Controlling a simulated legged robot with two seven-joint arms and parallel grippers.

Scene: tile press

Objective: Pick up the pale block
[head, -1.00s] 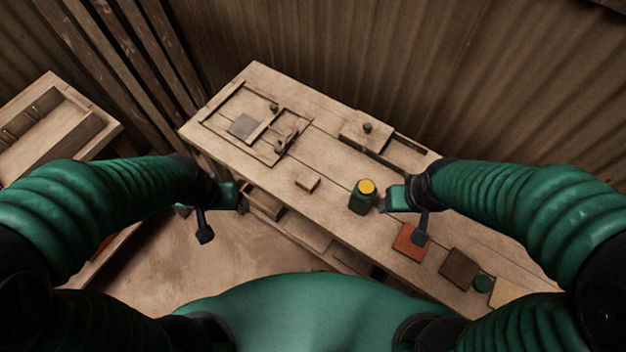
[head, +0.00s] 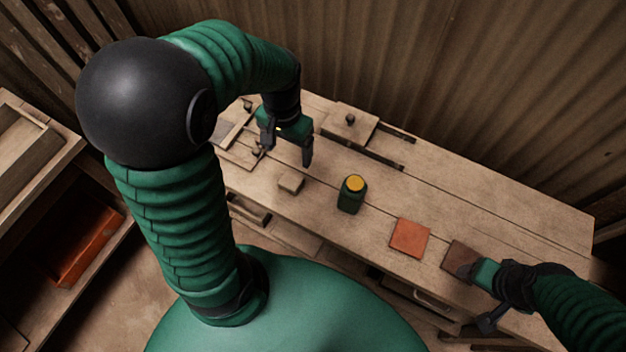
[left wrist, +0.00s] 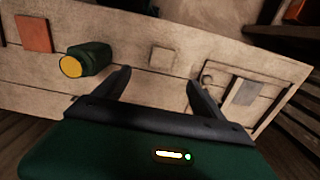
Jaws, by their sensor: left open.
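The pale block (head: 291,181) is a small wooden cuboid lying on the workbench, left of the green jar with the yellow lid. It also shows in the left wrist view (left wrist: 163,57), beyond the gap between my fingers. My left gripper (head: 286,151) is open and empty, above the bench and just behind the block in the head view. Its two dark fingers (left wrist: 158,80) are apart in the left wrist view, and neither touches the block. My right gripper (head: 482,297) is at the lower right, by the dark brown tile; its finger gap is not clear.
An orange-red tile (head: 410,238) and a dark brown tile (head: 459,257) lie further right. A knobbed wooden plate (head: 350,121) sits at the back, and a framed fixture (head: 238,152) at the left. The bench's back right is clear.

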